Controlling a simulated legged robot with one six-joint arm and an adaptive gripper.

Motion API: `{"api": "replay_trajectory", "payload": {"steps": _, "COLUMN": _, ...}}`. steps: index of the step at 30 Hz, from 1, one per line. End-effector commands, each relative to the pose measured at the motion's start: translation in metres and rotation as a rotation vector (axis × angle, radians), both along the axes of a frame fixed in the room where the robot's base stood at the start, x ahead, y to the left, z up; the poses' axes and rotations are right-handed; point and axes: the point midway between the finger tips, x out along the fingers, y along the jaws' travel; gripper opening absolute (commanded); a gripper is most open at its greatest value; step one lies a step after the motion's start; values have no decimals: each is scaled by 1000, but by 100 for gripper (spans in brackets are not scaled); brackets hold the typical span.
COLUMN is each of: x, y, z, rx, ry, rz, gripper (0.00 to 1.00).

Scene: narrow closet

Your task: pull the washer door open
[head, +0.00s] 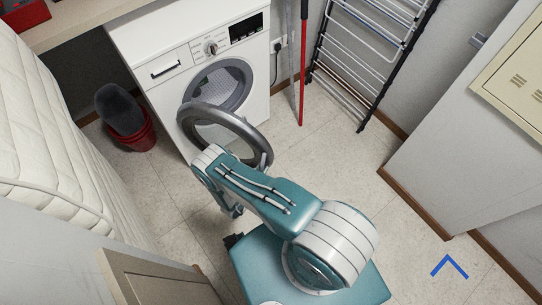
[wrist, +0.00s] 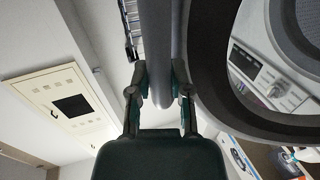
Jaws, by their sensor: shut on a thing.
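The white washer (head: 190,62) stands against the back wall. Its round door (head: 243,127), with a grey rim and a clear middle, is swung out from the front, and the drum opening (head: 226,82) shows behind it. In the wrist view my gripper (wrist: 160,76) has its two fingers on either side of the door's grey rim (wrist: 156,35) and is shut on it. In the head view my arm covers the lower part of the door, and the fingers cannot be made out clearly.
A red bucket (head: 137,136) with a dark thing in it stands left of the washer. A white mattress (head: 45,130) leans at the left. A red pole (head: 303,75) and a drying rack (head: 365,50) stand at the right. Floor (head: 345,165) is clear at the right.

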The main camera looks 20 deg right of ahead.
Motion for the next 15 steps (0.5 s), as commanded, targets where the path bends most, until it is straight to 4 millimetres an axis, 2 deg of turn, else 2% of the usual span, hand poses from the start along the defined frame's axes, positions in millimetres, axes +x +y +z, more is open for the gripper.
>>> {"api": "replay_trajectory", "payload": {"steps": 1, "x": -6, "y": 14, "z": -1, "rx": 2, "ry": 1, "rz": 3, "gripper": 0}}
{"api": "replay_trajectory", "payload": {"steps": 15, "x": -57, "y": 130, "z": -1, "rx": 6, "ry": -2, "rz": 5, "gripper": 0}}
